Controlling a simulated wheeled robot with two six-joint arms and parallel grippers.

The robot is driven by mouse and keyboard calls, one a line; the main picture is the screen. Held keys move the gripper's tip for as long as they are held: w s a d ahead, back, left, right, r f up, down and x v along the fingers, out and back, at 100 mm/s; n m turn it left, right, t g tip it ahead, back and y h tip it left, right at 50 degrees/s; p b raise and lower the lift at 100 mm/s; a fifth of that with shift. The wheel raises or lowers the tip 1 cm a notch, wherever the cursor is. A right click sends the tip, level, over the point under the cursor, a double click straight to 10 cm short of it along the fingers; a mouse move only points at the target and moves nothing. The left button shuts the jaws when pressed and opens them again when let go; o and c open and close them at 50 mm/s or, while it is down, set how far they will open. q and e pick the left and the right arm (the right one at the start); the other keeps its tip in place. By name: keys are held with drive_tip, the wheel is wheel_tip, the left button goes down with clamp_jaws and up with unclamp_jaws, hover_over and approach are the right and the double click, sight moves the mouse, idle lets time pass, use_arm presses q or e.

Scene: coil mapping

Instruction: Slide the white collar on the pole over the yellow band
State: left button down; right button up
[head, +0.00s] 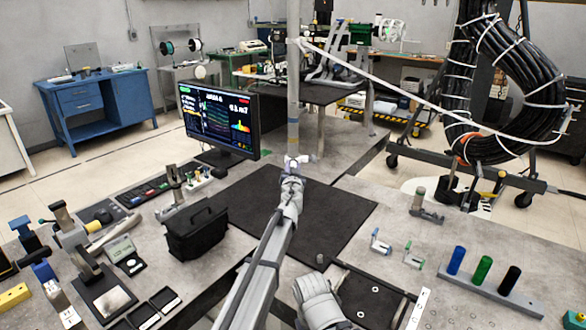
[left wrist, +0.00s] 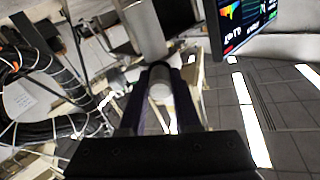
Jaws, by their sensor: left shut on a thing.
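The grey pole (head: 293,105) stands upright in the middle of the head view, and its shaft also shows at the top of the left wrist view (left wrist: 146,30). My left gripper (head: 293,166) is at the low part of the pole. In the left wrist view its two fingers (left wrist: 160,100) are closed on a pale, rounded piece, which looks like the white collar (left wrist: 160,86), though I cannot tell its full shape. The gripper hides most of the collar in the head view.
A monitor (head: 219,120) stands close left of the pole, and a black case (head: 196,232) sits nearer. A dark mat (head: 335,215) lies around the pole's foot. Blue, green and black cylinders (head: 482,270) stand at the right. A large cable coil (head: 470,85) hangs behind.

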use_arm(q)
wheel_tip(320, 180, up, 8)
drive_tip(key=p, duration=0.7)
drive_tip(key=shift+r, duration=0.15)
drive_tip(key=c, duration=0.6)
unclamp_jaws()
drive_tip(key=s, duration=0.7)
drive_tip(key=shift+s, duration=0.4)
